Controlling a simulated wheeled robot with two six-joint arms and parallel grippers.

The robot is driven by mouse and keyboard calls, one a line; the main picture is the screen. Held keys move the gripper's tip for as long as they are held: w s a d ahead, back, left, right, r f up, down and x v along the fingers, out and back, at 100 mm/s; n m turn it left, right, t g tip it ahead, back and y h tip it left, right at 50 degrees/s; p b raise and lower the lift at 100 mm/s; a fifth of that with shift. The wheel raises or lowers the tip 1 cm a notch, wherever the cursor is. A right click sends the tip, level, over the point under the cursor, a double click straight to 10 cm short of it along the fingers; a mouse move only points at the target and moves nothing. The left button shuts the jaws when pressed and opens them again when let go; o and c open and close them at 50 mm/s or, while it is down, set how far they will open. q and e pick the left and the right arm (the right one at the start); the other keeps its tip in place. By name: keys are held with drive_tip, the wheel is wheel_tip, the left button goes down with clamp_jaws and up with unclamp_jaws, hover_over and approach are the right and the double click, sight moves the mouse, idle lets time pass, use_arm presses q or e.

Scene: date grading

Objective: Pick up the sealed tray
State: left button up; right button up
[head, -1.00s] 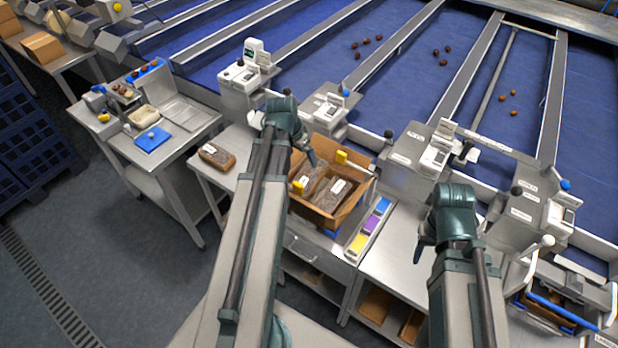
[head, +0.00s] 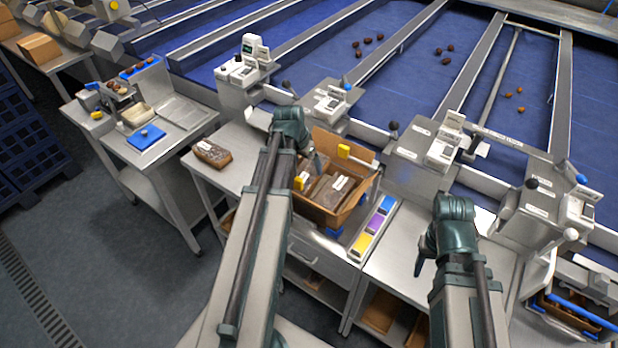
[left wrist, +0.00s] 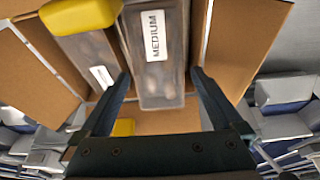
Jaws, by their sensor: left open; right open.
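A clear sealed tray of dark dates labelled MEDIUM (left wrist: 160,60) lies in an open cardboard carton (head: 353,205). A second labelled tray (left wrist: 92,55) lies beside it in the carton. Another sealed tray (head: 212,153) lies alone on the steel bench to the left. My left gripper (left wrist: 160,82) is open above the carton, its fingers on either side of the MEDIUM tray in the picture; I cannot tell if they touch it. In the head view my left gripper (head: 316,166) partly hides the carton. My right gripper (head: 419,266) hangs empty over the right bench.
A holder with blue, purple and yellow pieces (head: 373,228) stands right of the carton. The bench left of the carton has some free room.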

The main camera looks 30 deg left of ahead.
sight(308, 170)
use_arm(q)
drive_tip(key=b+x, duration=0.5)
drive_tip(key=shift+s+f, duration=0.15)
drive_tip(key=c, duration=1.4)
drive_tip(key=shift+o, duration=0.2)
